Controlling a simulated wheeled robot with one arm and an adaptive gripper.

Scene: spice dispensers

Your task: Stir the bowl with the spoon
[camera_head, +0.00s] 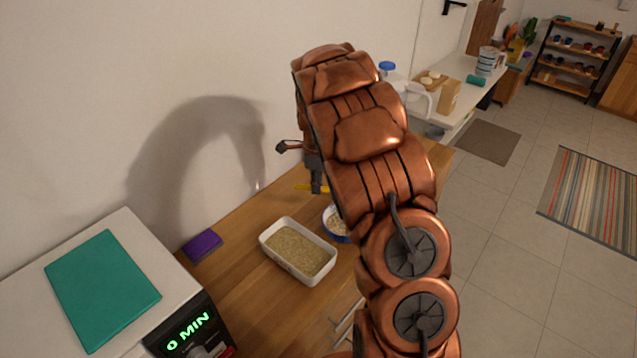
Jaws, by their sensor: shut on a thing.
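A blue-rimmed bowl (336,224) with pale contents stands on the wooden counter. My arm hides its right part. My gripper (302,166) is above the counter, up and to the left of the bowl in the picture, partly hidden by my arm. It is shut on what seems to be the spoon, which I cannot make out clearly. A thin yellow piece (303,188) shows beside the lower finger; I cannot tell whether it is part of the spoon. No contact between spoon and bowl can be seen.
A white rectangular dish (267,240) of tan grains stands left of the bowl. A purple block (202,245) lies near the wall. A white appliance (125,221) with a green board (101,289) on top is at lower left.

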